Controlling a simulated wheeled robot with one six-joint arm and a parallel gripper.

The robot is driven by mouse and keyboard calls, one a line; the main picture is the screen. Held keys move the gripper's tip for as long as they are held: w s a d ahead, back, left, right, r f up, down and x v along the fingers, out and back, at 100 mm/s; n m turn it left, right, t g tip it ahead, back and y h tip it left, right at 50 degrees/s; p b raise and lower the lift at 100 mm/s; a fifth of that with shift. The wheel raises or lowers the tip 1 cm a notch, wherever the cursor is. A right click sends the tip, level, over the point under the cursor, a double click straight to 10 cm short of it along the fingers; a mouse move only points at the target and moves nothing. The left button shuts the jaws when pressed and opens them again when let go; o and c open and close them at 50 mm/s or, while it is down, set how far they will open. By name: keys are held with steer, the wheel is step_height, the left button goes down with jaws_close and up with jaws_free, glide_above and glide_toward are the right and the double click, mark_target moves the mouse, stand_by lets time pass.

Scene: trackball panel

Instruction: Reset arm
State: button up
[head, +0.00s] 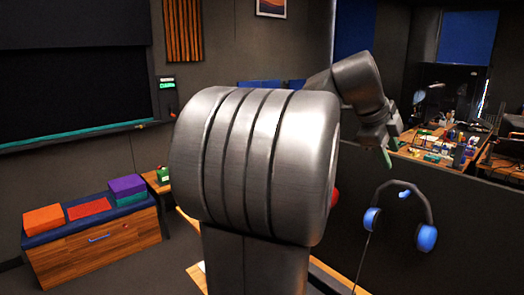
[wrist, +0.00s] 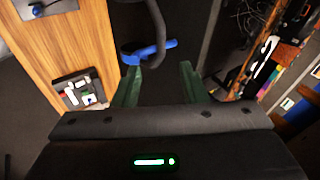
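My gripper shows at the end of my arm in the head view (head: 387,156), above the dark partition and the hanging headphones. In the wrist view its two green fingers (wrist: 160,85) stand apart with nothing visible between them. A grey plate with a blue ball (wrist: 38,8), perhaps the trackball panel, is cut off at the wrist view's top left. A dark panel with red, white and green parts (wrist: 80,90) is on the wooden surface. My large grey arm link hides the middle of the head view.
Headphones with blue ear cups (head: 427,237) hang on the dark partition (head: 470,215). A cluttered desk (head: 435,150) stands behind the partition. A wooden chest (head: 100,245) with coloured boxes is at left, with open floor nearby.

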steer(key=x, duration=0.4)
steer(key=p+x, duration=0.1)
steer(key=x, duration=0.2)
steer(key=shift+s+d+f, duration=0.1)
steer(key=shift+s+d, duration=0.1)
steer(key=shift+s, duration=0.1)
steer(key=shift+f, duration=0.1)
